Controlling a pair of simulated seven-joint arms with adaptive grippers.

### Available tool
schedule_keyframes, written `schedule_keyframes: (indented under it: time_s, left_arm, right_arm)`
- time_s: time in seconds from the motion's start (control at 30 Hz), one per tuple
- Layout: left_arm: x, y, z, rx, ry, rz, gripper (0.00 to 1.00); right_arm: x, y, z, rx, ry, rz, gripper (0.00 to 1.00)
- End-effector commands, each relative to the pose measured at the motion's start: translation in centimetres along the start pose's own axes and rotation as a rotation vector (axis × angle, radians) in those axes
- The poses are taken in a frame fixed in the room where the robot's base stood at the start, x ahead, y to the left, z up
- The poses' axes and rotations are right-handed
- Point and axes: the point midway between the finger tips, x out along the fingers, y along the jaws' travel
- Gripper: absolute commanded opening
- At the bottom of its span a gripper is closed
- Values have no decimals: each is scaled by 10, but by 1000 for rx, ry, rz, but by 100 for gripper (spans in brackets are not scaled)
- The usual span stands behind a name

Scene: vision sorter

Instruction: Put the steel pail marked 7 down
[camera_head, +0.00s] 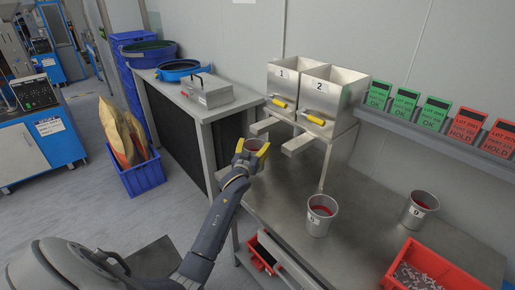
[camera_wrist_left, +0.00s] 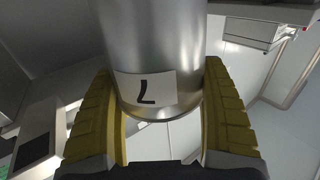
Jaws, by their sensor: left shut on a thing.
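The steel pail marked 7 (camera_wrist_left: 150,55) is held between the two yellow fingers of my left gripper (camera_wrist_left: 160,110). Its white label with the 7 appears upside down in the wrist view. In the head view my left gripper (camera_head: 252,152) is in front of the hopper marked 1, close to the left end of the steel table (camera_head: 275,215). The top of the held pail (camera_head: 253,145) shows there, reddish inside. Its base is hidden in the head view, and I see no surface touching it. My right gripper is not in view.
Two more numbered pails stand on the steel table, one in the middle (camera_head: 319,216) and one marked 9 (camera_head: 417,212). A red bin (camera_head: 415,250) of small parts is at the right. Hoppers 1 (camera_head: 284,78) and 2 (camera_head: 330,92) stand behind. Bare tabletop lies between the pails.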

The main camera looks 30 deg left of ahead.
Motion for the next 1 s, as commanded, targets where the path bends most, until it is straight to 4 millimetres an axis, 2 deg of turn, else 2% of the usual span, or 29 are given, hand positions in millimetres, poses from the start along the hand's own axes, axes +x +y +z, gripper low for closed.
schedule_keyframes:
  time_s: [0.1,0.3,0.47,0.8,1.0]
  left_arm:
    - [23,-1,-2,0,2,-1,28]
    - [43,0,-1,1,1,0,28]
    - [47,0,1,0,1,0,28]
    - [47,0,33,-1,1,0,28]
    - [47,0,34,-1,2,0,28]
  right_arm:
    - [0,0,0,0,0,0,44]
    - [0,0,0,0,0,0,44]
    - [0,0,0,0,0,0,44]
    - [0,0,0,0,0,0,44]
    - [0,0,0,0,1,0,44]
